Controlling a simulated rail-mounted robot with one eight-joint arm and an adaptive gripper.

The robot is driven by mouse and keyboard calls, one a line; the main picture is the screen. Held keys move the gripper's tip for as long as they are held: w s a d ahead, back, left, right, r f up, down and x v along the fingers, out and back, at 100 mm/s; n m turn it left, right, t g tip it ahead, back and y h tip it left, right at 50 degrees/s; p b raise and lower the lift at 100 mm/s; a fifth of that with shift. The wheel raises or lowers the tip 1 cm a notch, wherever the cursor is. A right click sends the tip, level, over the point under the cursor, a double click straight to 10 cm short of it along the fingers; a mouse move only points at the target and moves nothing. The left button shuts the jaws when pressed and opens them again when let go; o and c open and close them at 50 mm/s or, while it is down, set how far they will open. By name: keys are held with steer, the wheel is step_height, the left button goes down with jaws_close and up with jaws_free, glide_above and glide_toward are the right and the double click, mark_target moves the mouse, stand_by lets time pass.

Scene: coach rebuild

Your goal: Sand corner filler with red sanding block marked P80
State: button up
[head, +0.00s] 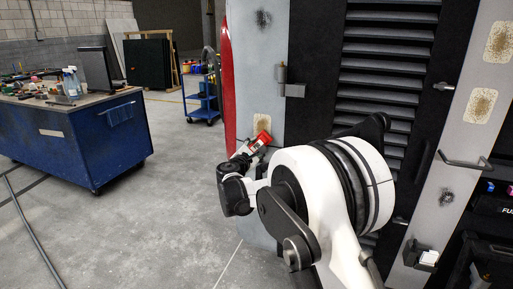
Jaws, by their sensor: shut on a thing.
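A red sanding block (262,138) is held in my gripper (254,147) in the head view. The fingers are shut on it, and any P80 marking is too small to read. Just above the block is a tan, speckled filler patch (262,122) low on the pale grey corner panel (258,60). The block overlaps the patch's lower part in the picture; I cannot tell whether they touch. Two more tan filler patches show on the right panel, an upper one (500,42) and a lower one (481,106).
A louvred black panel (385,80) lies between the pale panels. A latch bracket (290,88) sticks out above the block, and a handle (464,161) on the right. A blue workbench (85,140) with bottles and tools stands left. A blue trolley (203,105) stands behind. The floor between is clear.

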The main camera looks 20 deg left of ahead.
mark_target(260, 134)
steer(key=shift+w, duration=0.4)
steer(key=shift+r, duration=0.15)
steer(key=shift+s+r+p, duration=0.1)
steer(key=shift+r+p, duration=0.45)
steer(key=shift+r, duration=1.15)
steer(key=shift+r+p, duration=1.25)
steer(key=shift+r, duration=2.45)
steer(key=shift+f+b, duration=0.15)
steer(key=shift+b, duration=0.15)
